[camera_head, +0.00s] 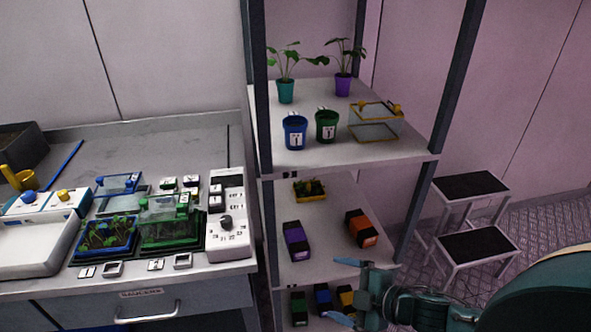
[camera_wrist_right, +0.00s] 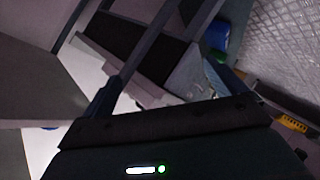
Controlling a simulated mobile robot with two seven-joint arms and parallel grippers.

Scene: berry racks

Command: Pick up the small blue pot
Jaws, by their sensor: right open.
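The small blue pot (camera_head: 295,133) stands upright on the upper shelf of the rack, near its front left corner, with a white label on its front. A dark green pot (camera_head: 327,126) of similar size stands just to its right. My right gripper (camera_head: 343,290) is open and empty in the head view, in front of the lower shelves, well below and to the right of the blue pot. I cannot make out the pot in the right wrist view. My left gripper is not in view.
The upper shelf (camera_head: 390,153) also holds two potted plants behind and a yellow-edged clear box (camera_head: 376,121). Dark rack posts (camera_head: 258,90) flank it. Lower shelves hold a purple box (camera_head: 296,240) and an orange box (camera_head: 361,228). A step stool (camera_head: 470,187) stands right.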

